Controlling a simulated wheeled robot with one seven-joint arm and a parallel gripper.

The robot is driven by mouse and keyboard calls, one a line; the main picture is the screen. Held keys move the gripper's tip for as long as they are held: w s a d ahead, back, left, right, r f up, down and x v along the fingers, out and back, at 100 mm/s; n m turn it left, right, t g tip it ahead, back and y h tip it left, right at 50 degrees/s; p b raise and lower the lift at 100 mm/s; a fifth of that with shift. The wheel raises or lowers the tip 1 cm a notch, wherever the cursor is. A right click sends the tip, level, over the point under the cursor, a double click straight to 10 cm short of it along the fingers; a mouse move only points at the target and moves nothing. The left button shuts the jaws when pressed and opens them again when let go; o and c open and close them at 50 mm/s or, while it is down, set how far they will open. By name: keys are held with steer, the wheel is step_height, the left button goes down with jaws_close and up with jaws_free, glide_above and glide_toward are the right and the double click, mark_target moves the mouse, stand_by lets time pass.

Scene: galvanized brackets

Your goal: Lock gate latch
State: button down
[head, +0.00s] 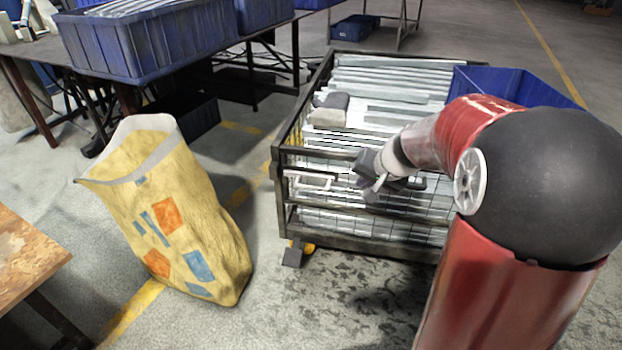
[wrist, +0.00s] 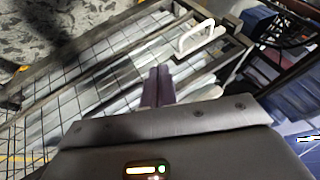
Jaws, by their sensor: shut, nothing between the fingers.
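The wire-mesh cage cart (head: 290,215) stands in the middle of the head view, with a dark frame. A pale latch handle (head: 312,175) sits on its front side near the left corner post. In the wrist view the latch shows as a white U-shaped handle (wrist: 182,44) on a dark frame bar, beyond and slightly right of my fingertips. My gripper (head: 372,182) is at the front of the cart, to the right of the latch. In the wrist view its two fingers (wrist: 159,72) are together and empty, apart from the handle. Whether the latch is locked cannot be told.
Long metal pieces fill the cart, with grey blocks (head: 329,112) on top. A blue bin (head: 520,85) is at its right. A yellow sack (head: 175,215) stands on the floor to the left. A table with blue crates (head: 150,42) is behind. Floor between sack and cart is clear.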

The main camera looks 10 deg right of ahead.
steer(key=shift+w+f, duration=0.2)
steer(key=shift+w, duration=0.25)
steer(key=w+a+f, duration=0.5)
steer(key=w+f, duration=0.2)
steer(key=f, duration=0.1)
steer(key=shift+w+p, duration=0.3)
steer(key=shift+w, duration=0.05)
steer(key=shift+a+f, duration=0.1)
